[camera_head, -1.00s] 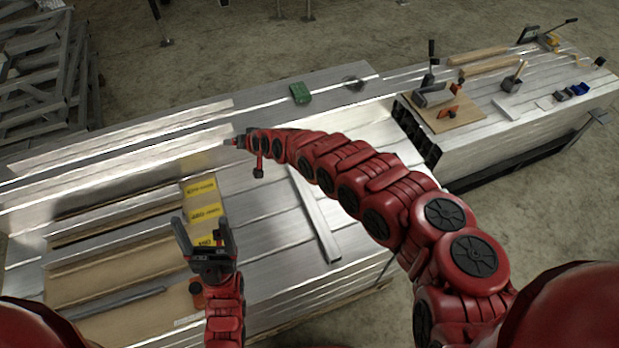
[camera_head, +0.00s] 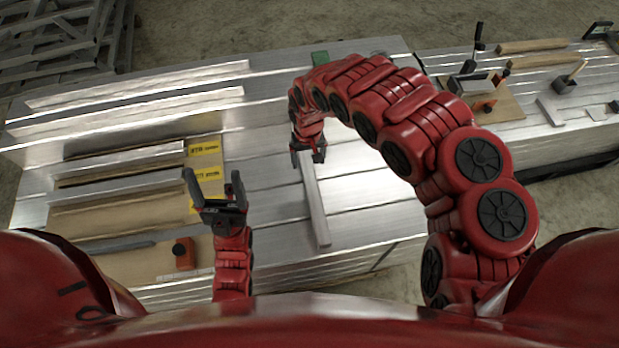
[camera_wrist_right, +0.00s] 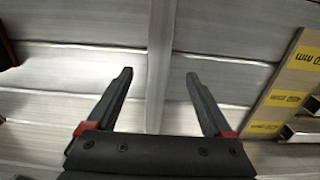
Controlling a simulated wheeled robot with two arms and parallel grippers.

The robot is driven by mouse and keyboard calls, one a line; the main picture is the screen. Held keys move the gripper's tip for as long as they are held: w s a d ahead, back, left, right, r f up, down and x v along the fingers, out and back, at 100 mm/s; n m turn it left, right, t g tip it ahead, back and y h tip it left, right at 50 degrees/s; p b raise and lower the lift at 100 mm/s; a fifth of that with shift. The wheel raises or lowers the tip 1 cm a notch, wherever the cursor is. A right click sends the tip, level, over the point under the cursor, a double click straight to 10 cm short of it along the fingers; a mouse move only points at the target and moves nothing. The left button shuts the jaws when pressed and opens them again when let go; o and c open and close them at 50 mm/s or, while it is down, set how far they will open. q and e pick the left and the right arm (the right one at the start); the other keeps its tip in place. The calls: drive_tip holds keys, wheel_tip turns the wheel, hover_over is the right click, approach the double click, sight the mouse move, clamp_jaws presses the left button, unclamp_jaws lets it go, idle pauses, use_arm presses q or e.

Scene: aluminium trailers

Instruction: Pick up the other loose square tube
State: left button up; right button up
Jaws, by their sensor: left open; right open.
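A loose grey square tube (camera_head: 316,205) lies lengthwise on the aluminium table, right of the labelled board. My right gripper (camera_head: 309,157) points down over the tube's far end, open. In the right wrist view the tube (camera_wrist_right: 160,60) runs between the two spread fingers (camera_wrist_right: 160,78), with a gap on both sides. I see no finger touching it. My left gripper (camera_head: 214,180) is open and empty, raised left of the tube. Other tubes (camera_head: 125,185) lie in the board (camera_head: 105,218) with yellow labels (camera_head: 205,147).
Long bars (camera_head: 140,85) lie along the table's back left. A dark bar (camera_head: 110,247) and an orange block (camera_head: 183,253) lie on the board's near part. A second bench (camera_head: 520,125) with tools stands at the right.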

sight(309, 175)
wheel_tip(309, 175, down, 3)
drive_tip(key=shift+s+a+r, duration=0.15)
drive_tip(key=shift+f, duration=0.5)
drive_tip(key=shift+f+p, duration=0.4)
drive_tip(key=shift+f, duration=1.55)
drive_tip(key=shift+d+f, duration=0.25)
drive_tip(key=shift+f, duration=0.45)
drive_tip(key=shift+c, duration=0.3)
clamp_jaws()
